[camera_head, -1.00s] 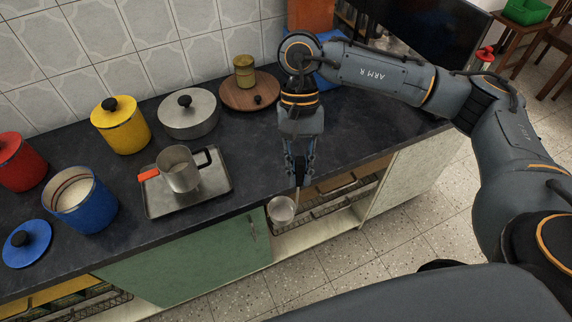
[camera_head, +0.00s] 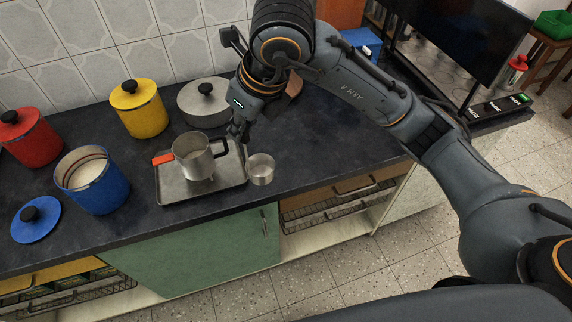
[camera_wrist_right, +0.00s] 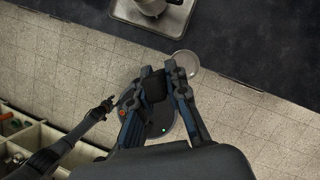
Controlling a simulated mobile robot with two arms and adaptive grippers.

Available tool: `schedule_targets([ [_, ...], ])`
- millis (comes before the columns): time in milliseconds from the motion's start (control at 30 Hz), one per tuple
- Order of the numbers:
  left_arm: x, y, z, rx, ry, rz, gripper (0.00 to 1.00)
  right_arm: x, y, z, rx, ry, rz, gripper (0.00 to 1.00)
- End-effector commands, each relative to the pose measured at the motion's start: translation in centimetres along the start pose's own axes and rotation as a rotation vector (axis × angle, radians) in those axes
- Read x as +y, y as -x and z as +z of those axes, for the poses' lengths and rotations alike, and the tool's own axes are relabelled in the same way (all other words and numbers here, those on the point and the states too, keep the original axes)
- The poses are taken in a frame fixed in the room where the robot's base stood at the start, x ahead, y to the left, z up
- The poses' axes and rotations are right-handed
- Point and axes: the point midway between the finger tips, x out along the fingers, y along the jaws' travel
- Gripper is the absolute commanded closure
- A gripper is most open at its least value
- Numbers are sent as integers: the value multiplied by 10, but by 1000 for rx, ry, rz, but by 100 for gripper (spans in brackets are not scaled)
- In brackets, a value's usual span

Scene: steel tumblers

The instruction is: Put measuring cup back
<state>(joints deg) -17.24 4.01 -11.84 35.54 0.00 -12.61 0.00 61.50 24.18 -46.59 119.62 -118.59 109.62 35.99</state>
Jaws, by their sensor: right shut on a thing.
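The small steel measuring cup (camera_head: 260,169) is at the counter's front edge in the head view, right of the tray. My right gripper (camera_head: 241,139) is shut on it, probably by its handle, which is mostly hidden. In the right wrist view the cup (camera_wrist_right: 186,64) is a faint round shape beside the gripper's fingers (camera_wrist_right: 157,82). A larger steel mug (camera_head: 190,154) with a black handle and an orange part at its left stands on a metal tray (camera_head: 172,193). What seems to be my left gripper (camera_wrist_right: 110,104) shows in the wrist view, its opening unclear.
An open blue pot (camera_head: 100,194) with pale contents and its blue lid (camera_head: 36,220) are at the left. A yellow pot (camera_head: 140,112), a red pot (camera_head: 30,142) and a grey pot (camera_head: 203,104) line the back. The dark counter right of the tray is clear.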

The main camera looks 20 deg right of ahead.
Motion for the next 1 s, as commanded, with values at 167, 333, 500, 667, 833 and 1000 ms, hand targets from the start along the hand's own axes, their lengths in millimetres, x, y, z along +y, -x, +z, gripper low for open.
schedule_targets([
  [167,-9,-3,2,-3,-1,-10,60,4,4,10,-2,-158,-68,100],
  [333,-11,4,2,-3,2,-13,60,-13,-1,11,4,-207,-86,100],
  [500,-11,20,0,-3,3,-14,60,-53,-18,10,8,-208,-86,100],
  [667,-11,33,-1,-3,4,-14,60,-92,-37,9,7,-206,-86,100],
  [833,-11,42,-2,-3,4,-14,60,-114,-69,0,6,-202,-83,100],
  [1000,-11,45,-2,-2,3,-13,60,-126,-84,-4,2,-198,-84,100],
])
